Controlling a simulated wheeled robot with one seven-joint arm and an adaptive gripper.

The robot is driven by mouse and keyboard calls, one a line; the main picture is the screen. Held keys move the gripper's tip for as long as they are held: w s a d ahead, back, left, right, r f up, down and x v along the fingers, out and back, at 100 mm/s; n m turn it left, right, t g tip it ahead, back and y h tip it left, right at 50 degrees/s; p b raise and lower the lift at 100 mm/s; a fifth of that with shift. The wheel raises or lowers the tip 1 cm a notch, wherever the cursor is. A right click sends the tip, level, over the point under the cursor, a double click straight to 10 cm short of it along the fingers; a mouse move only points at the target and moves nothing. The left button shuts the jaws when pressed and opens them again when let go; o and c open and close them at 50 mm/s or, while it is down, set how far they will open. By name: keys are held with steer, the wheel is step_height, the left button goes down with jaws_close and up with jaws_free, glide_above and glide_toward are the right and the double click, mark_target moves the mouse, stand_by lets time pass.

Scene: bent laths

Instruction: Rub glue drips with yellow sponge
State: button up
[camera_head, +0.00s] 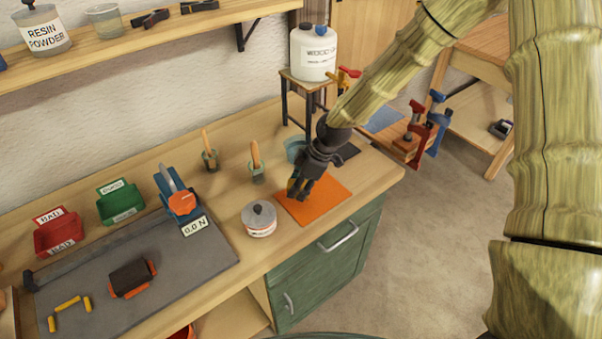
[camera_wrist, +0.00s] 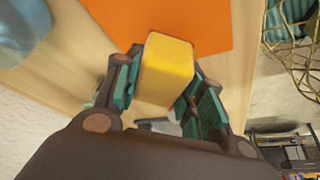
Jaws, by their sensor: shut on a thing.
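My gripper (camera_head: 299,191) is over the orange mat (camera_head: 330,195) near the right end of the workbench, pointing down. In the wrist view its two fingers are shut on the yellow sponge (camera_wrist: 167,68), one on each side. A small yellow part of the sponge shows beside the fingers in the head view. The orange mat also shows beyond the sponge in the wrist view (camera_wrist: 200,22). I cannot tell whether the sponge touches the mat. I cannot make out any glue drips in either view.
A lidded white pot (camera_head: 259,220) stands just left of the mat. A teal bowl (camera_head: 295,149) and brushes in cups (camera_head: 256,165) are behind. A small stand (camera_head: 290,100) bears a white jug (camera_head: 313,52). The bench's front edge is close to the mat.

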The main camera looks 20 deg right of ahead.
steer(key=shift+r+p, duration=1.2)
steer(key=shift+r, duration=1.05)
